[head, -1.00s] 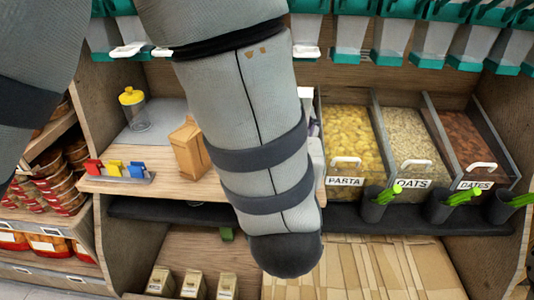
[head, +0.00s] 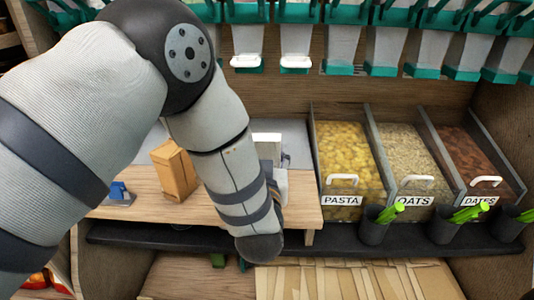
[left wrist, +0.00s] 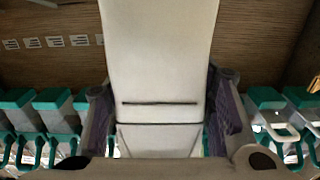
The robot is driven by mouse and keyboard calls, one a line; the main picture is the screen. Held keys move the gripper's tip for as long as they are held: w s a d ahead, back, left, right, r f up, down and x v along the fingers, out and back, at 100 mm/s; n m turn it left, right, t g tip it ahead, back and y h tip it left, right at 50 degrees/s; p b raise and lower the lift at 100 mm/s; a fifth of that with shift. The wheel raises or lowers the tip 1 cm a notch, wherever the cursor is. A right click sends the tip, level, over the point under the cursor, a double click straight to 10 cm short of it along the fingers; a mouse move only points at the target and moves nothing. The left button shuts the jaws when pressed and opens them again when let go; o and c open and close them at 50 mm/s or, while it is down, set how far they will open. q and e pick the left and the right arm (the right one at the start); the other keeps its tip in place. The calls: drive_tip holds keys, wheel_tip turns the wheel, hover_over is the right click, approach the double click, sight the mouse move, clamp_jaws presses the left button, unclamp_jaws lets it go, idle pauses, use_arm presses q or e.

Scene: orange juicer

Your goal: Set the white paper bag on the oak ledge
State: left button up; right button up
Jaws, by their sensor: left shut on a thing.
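The white paper bag (left wrist: 160,60) fills the middle of the left wrist view, with a dark line across its lower part. My left gripper (left wrist: 160,100) is shut on it, one finger against each side. In the head view my left forearm hides the gripper; a white shape (head: 266,139) shows past the forearm's right side, and it looks like part of the bag. The oak ledge (head: 140,204) is the light wooden shelf left of the bins; my arm covers part of it. My right gripper is not in view.
A brown carton (head: 175,171) and a blue item (head: 119,191) stand on the ledge. Pasta (head: 349,160), oats (head: 408,155) and dates (head: 466,155) bins stand right, with dark cups (head: 372,229) in front. Teal dispensers (head: 461,73) hang above.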

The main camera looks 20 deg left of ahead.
use_arm(q)
drive_tip(key=shift+f, duration=0.15)
drive_tip(key=o, duration=1.5)
drive_tip(key=shift+o, duration=0.2)
